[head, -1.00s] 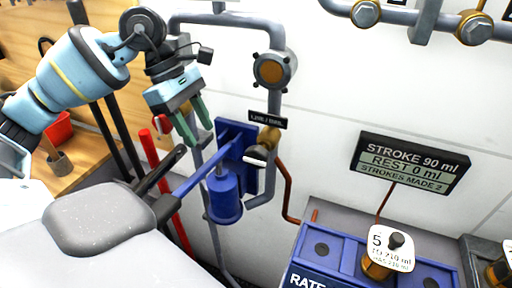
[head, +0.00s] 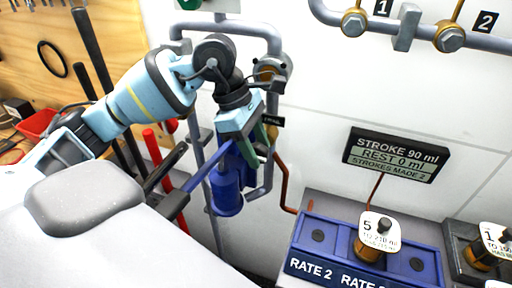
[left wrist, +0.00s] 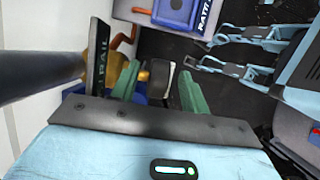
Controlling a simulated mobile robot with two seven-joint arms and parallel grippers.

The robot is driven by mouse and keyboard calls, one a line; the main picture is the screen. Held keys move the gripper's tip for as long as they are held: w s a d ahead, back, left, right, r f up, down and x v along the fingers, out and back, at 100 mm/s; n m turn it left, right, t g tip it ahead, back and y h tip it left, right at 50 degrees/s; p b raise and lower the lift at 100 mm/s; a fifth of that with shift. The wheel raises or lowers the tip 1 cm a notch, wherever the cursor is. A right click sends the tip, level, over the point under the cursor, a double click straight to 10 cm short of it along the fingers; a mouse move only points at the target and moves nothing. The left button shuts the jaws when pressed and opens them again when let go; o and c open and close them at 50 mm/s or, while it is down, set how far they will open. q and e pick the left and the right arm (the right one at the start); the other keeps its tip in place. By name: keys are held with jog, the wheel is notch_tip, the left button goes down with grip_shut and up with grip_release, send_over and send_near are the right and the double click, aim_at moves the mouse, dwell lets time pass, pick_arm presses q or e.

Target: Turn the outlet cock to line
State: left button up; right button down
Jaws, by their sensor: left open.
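The outlet cock sits on the grey pipe by the small black line/rail sign (head: 272,121), which also shows edge-on in the left wrist view (left wrist: 98,62). In the head view my left gripper (head: 254,150) covers most of the cock. In the left wrist view the cock's dark handle with a pale end (left wrist: 160,79) shows between the two green fingers of my left gripper (left wrist: 157,88). The fingers are apart, with a visible gap on the right side of the handle. I cannot tell whether the left finger touches it.
The blue pump (head: 227,191) and its lever stand just below my left gripper. A black display (head: 396,155) reads stroke 90 ml, rest 0 ml, strokes made 2. A blue rack (head: 330,262) with a brass-and-white unit is at lower right. Pipes run along the white wall.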

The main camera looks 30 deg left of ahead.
pick_arm(q)
jog(key=shift+d+f, duration=0.15)
jog(key=shift+f, duration=0.2)
jog(key=shift+c, duration=0.2)
jog(key=c, duration=0.9)
jog(key=shift+c, duration=0.2)
